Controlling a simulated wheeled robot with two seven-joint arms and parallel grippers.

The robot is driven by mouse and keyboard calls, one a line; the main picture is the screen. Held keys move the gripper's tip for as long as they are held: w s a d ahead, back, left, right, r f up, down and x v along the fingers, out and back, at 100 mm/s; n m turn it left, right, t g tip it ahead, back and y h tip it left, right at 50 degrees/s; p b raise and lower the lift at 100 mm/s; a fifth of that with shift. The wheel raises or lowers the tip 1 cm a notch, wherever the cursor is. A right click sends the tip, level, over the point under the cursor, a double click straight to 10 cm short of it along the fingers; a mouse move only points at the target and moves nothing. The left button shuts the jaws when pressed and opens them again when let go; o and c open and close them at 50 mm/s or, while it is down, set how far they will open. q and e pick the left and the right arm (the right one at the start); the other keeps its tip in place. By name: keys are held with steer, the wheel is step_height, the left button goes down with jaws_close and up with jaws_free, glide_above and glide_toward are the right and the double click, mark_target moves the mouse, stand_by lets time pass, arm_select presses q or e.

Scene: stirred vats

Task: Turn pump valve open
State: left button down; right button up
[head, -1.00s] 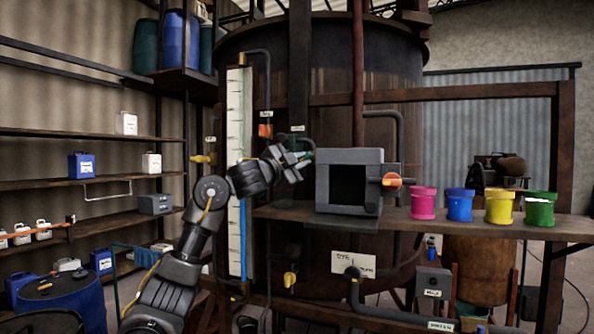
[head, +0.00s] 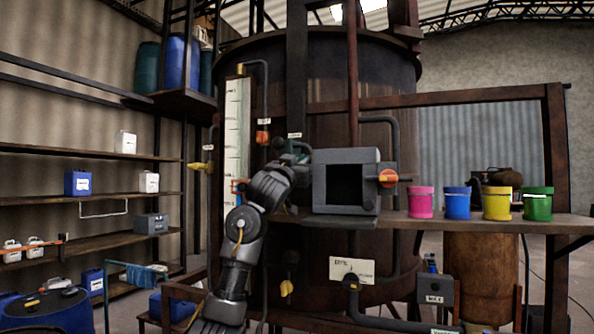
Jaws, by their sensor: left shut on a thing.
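My left gripper (head: 292,152) is at the tank front, left of the grey box, just below a small white label (head: 295,135). Its jaws are shut on a small dark green part, probably a valve handle, mostly hidden by the fingers. I cannot read the label. Other valves in view are an orange one (head: 263,137) beside the level gauge, a yellow one (head: 199,166) further left, a red-orange one (head: 388,178) on the box's right side, and a yellow one (head: 287,288) low down. Which one is marked as the pump valve is too small to read. My right gripper is not in view.
The open grey box (head: 346,207) stands close to the right of my left gripper. Pink (head: 420,203), blue (head: 457,204), yellow (head: 496,205) and green (head: 537,205) pots line the shelf. The white level gauge (head: 236,130) and pipes stand to the left.

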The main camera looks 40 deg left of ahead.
arm_select(q)
steer(key=shift+s+r+n+y, duration=0.1)
steer(key=shift+r+n+y, duration=0.1)
steer(key=shift+n, duration=0.3)
steer(key=shift+s+r+n+y, duration=0.1)
steer(key=shift+n+y, duration=0.1)
steer(key=shift+n, duration=0.3)
steer(key=c, duration=1.4)
jaws_free()
steer(key=shift+c, duration=0.2)
steer(key=shift+f, duration=0.1)
steer(key=shift+w+b, duration=0.1)
steer(key=shift+b, duration=0.2)
steer(key=b+v, duration=0.5)
steer(key=v, duration=0.6)
steer(key=shift+b, duration=0.4)
